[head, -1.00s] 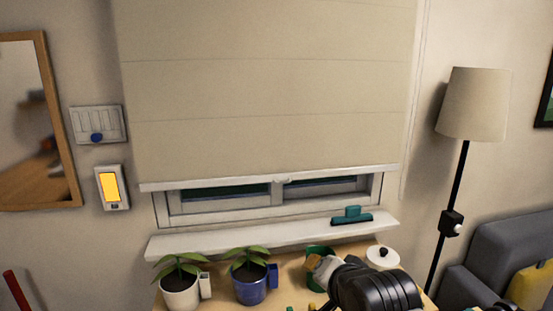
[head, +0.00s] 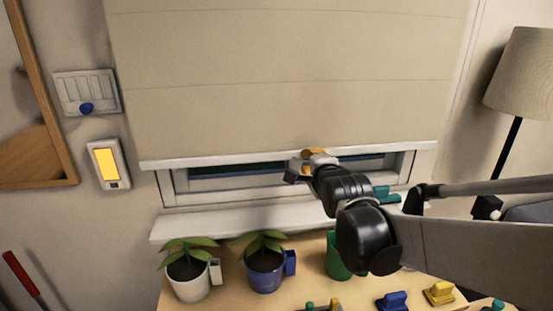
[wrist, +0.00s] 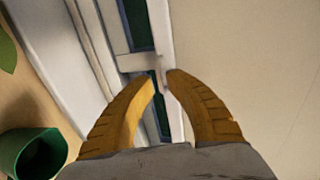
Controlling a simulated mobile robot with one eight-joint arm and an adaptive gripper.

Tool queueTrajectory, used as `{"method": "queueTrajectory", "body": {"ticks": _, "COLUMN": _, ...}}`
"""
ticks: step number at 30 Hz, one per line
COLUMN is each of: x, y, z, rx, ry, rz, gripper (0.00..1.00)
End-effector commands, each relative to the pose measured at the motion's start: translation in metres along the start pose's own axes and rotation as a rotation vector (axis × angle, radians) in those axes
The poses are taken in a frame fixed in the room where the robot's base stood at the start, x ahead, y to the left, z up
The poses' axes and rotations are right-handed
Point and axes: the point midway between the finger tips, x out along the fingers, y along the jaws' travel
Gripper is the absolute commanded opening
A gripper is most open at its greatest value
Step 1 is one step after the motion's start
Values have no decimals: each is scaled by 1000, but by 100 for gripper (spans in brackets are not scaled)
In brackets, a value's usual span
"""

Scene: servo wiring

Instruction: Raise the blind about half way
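The beige blind (head: 270,90) covers most of the window. Its white bottom rail (head: 220,162) hangs a little above the sill, with a strip of glass below. My gripper (head: 297,163) is at the rail near its middle. In the wrist view my gripper (wrist: 162,77) has two yellow fingers with their tips close together and a narrow gap between them. A small pale pull tab (wrist: 160,71) on the rail shows at that gap. I cannot tell whether the fingers press on it. The rail (wrist: 165,45) and blind (wrist: 250,70) also show in the wrist view.
Below the sill (head: 200,227), a table (head: 265,302) holds two potted plants (head: 187,272), (head: 265,268), a green cup (head: 336,262) and several coloured parts. A wall panel with a blue knob (head: 86,107) and a lit yellow switch (head: 106,164) are left. A lamp (head: 520,75) stands right.

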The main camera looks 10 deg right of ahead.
Motion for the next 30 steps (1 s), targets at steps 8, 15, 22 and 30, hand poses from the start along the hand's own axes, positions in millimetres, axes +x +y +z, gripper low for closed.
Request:
{"method": "queueTrajectory", "body": {"ticks": 8, "x": 12, "y": 0, "z": 0, "rx": -1, "ry": 0, "rz": 0, "gripper": 16}}
{"method": "queueTrajectory", "body": {"ticks": 15, "x": 12, "y": 0, "z": 0, "rx": -1, "ry": 0, "rz": 0, "gripper": 0}}
{"method": "queueTrajectory", "body": {"ticks": 22, "x": 11, "y": -2, "z": 0, "rx": -1, "ry": 0, "rz": 1, "gripper": 0}}
{"method": "queueTrajectory", "body": {"ticks": 30, "x": 1, "y": -38, "z": -1, "rx": -1, "ry": 0, "rz": 0, "gripper": 0}}
